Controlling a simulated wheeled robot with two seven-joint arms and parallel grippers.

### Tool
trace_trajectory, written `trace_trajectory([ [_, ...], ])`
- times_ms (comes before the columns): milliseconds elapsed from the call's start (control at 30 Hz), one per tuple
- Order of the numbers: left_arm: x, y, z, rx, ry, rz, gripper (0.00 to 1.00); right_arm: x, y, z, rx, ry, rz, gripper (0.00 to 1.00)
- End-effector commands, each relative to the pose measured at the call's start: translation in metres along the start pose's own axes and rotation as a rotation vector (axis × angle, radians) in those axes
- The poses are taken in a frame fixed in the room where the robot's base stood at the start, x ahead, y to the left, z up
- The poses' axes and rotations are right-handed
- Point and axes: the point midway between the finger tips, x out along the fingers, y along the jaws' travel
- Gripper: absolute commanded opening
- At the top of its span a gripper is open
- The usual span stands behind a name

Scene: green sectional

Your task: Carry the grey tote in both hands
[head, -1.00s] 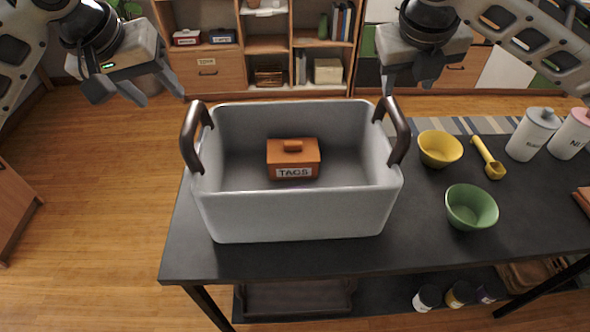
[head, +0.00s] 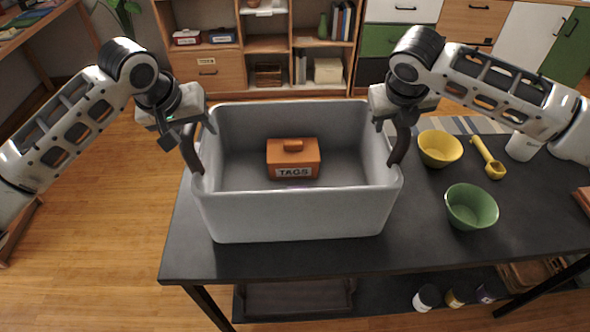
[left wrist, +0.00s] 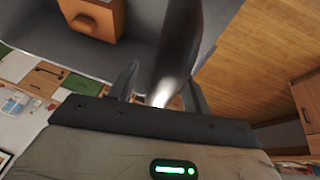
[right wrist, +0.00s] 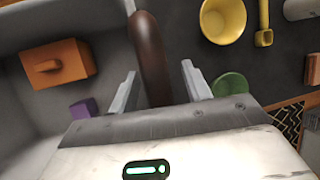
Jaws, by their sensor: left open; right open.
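The grey tote (head: 300,215) stands upright on the dark table, with a dark brown handle at each end. Inside it sits an orange box labelled TAGS (head: 293,155); a small purple item (right wrist: 83,108) also shows in the right wrist view. My left gripper (head: 187,130) is open at the left handle (head: 190,152); in the left wrist view that handle (left wrist: 176,45) passes between the fingers. My right gripper (head: 397,120) is open at the right handle (head: 401,145); in the right wrist view the handle (right wrist: 149,55) lies between the spread fingers.
On the dark table (head: 420,250), right of the tote, are a yellow bowl (head: 440,149), a green bowl (head: 471,207), a yellow scoop (head: 488,158) and a white canister (head: 522,146). Shelving (head: 270,45) stands behind.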

Motion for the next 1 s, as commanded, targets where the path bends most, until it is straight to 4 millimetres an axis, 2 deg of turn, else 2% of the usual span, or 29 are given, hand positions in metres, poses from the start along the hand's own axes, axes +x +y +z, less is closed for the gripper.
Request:
trace_trajectory([
  [167,0.0,0.0,0.0,0.0,0.0,0.0,0.49,0.0,0.0,0.0,0.0,0.0,0.0,0.49],
  [333,0.0,0.0,0.0,0.0,0.0,0.0,0.01,0.0,0.0,0.0,0.0,0.0,0.0,0.01],
  [733,-0.004,0.001,-0.002,0.0,0.003,0.001,0.0,-0.005,-0.001,0.003,0.002,-0.003,0.001,0.0],
  [1000,-0.026,0.006,-0.011,-0.001,0.003,0.001,0.0,-0.026,-0.005,0.011,0.002,-0.003,0.001,0.0],
])
